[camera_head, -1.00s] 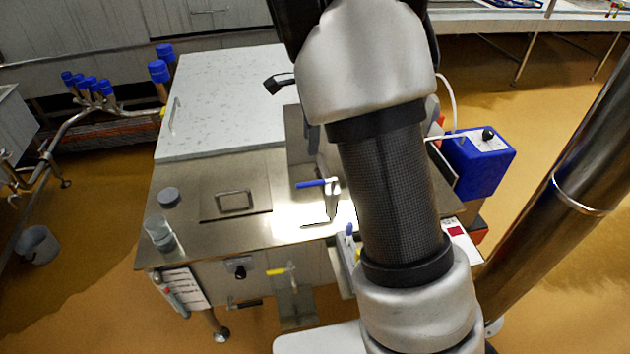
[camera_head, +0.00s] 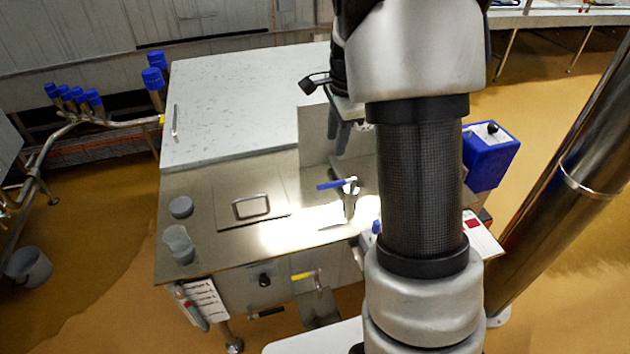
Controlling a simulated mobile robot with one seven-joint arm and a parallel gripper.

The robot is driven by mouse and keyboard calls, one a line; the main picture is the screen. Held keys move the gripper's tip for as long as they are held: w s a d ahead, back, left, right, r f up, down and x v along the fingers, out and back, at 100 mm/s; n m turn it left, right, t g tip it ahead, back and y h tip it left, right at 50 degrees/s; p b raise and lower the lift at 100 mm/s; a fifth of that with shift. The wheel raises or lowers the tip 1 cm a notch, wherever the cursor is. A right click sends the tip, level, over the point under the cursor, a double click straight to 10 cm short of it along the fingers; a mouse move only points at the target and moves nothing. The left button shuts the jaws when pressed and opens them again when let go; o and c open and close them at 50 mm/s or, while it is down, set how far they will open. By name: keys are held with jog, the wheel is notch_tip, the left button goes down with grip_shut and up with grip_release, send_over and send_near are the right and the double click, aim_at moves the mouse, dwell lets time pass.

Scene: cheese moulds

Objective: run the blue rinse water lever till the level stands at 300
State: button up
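The blue lever (camera_head: 332,185) sits on top of a metal tap (camera_head: 350,200) on the steel worktop, pointing left. My gripper (camera_head: 341,138) hangs behind and above the lever, apart from it, partly hidden by my own arm. Its dark fingers show small, and I cannot tell whether they are open or shut. A yellow-handled valve (camera_head: 303,275) is on the front of the unit below. No readable water level or 300 mark shows.
A pale speckled cover (camera_head: 235,100) lies behind. A blue box (camera_head: 488,158) stands right of my arm.

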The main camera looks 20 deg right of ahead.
aim_at(330, 184)
jog(key=w+f, duration=0.1)
jog(key=f, duration=0.4)
jog(key=w+f, duration=0.1)
jog(key=f, duration=0.5)
jog(key=w+f, duration=0.1)
jog(key=f, duration=0.5)
jog(key=shift+w+d+b, duration=0.15)
jog(key=shift+b, duration=0.25)
grip_shut()
